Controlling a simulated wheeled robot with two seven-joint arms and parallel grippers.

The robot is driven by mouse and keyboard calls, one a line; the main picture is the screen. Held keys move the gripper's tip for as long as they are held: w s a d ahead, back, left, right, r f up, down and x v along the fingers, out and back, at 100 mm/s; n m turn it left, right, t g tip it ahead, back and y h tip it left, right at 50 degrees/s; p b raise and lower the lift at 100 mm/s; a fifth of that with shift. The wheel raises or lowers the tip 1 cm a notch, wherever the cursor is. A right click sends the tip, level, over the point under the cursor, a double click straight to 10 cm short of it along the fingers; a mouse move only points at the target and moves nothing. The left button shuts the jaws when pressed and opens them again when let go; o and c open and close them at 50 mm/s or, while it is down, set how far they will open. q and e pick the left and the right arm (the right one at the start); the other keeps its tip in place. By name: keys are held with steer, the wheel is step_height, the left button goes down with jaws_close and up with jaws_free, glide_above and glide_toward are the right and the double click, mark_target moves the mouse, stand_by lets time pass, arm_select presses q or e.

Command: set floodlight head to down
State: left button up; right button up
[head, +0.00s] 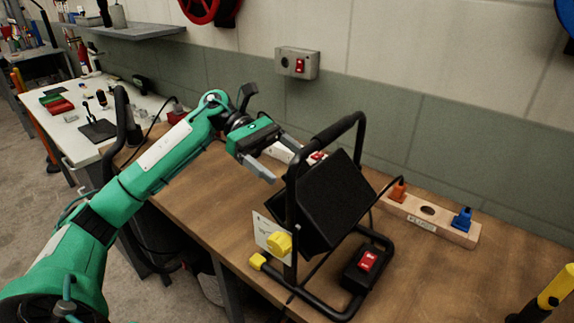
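The floodlight stands on the wooden bench right of centre in the head view. Its black rectangular head (335,198) hangs tilted inside a black tubular frame (345,127). I cannot tell from this side which way its lamp face points. A yellow knob (279,243) sits at the frame's near left side, beside a pale plate (262,229). A red switch (367,260) is on a black box at the base. My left gripper (275,160) is open and empty, just left of the upper part of the floodlight, apart from the knob. My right gripper is out of view.
A wooden power strip (430,217) with orange and blue plugs lies right of the floodlight. A grey wall box (297,64) with a red switch is behind. A yellow-and-black tool (546,293) is at lower right. The bench (205,205) is bare left of the floodlight.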

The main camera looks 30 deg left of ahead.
arm_select(q)
steer(key=b+v, duration=0.1)
steer(key=v, duration=1.1)
steer(key=shift+a, duration=0.15)
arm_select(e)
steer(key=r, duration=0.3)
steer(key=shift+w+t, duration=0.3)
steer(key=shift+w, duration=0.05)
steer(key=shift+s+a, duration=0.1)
